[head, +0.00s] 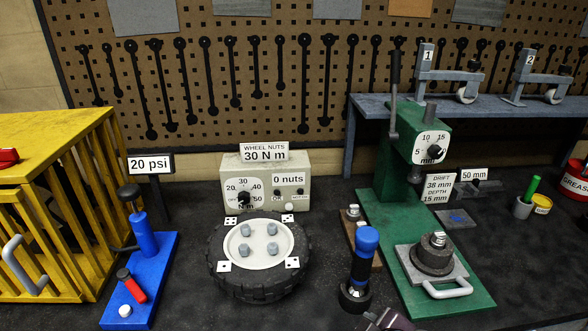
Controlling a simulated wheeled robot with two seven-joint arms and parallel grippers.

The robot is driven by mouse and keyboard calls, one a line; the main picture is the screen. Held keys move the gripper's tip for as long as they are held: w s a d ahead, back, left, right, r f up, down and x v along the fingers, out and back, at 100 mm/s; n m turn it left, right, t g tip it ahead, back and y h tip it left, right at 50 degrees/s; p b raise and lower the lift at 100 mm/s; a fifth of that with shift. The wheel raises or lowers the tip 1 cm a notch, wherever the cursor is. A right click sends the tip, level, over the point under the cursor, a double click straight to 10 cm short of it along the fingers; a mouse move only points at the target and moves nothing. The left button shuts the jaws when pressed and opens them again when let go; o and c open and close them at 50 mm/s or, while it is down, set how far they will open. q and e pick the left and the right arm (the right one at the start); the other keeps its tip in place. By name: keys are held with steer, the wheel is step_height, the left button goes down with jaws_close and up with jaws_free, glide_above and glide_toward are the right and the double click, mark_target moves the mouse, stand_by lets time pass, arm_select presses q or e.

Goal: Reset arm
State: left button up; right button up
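The task names only an arm. My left gripper is not in view. A small dark shape (388,320) cut off by the bottom edge, right of the blue-topped tool, may be part of my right gripper. Its fingers cannot be made out. Nothing on the bench is seen held. The black tyre (258,287) lies flat with a cream hub (262,258) bearing several grey nuts. The green press (398,165) stands at right, its lever (394,95) upright. On its base a dark round part sits on a grey plate with a handle (447,289).
A yellow cage (62,165) stands at left beside a blue pump (145,240). A wheel-nut box (290,187) stands behind the tyre. A blue-topped tool (362,262) stands upright at front. A raised shelf (480,106) holds two numbered jack parts. Bare bench lies at front right.

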steer(key=s+d+f+m+g+h, duration=0.1)
steer(key=s+d+f+m+g, duration=0.1)
steer(key=s+d+m+g, duration=0.3)
steer(key=s+d+f+m+h, duration=0.1)
steer(key=s+f+m, duration=0.25)
steer(key=s, duration=0.25)
step_height(320, 180, down, 29)
steer(key=s+g+b, duration=0.1)
steer(key=g+b, duration=0.1)
steer(key=s+d+f+b, duration=0.1)
steer(key=s+f, duration=0.9)
steer(key=f, duration=0.1)
steer(key=s+d+f, duration=0.2)
steer(key=s+f, duration=0.8)
steer(key=f, duration=0.1)
steer(key=shift+s+d+g+b, duration=0.25)
steer(key=shift+s+g+b, duration=0.05)
steer(key=shift+g+b, duration=0.1)
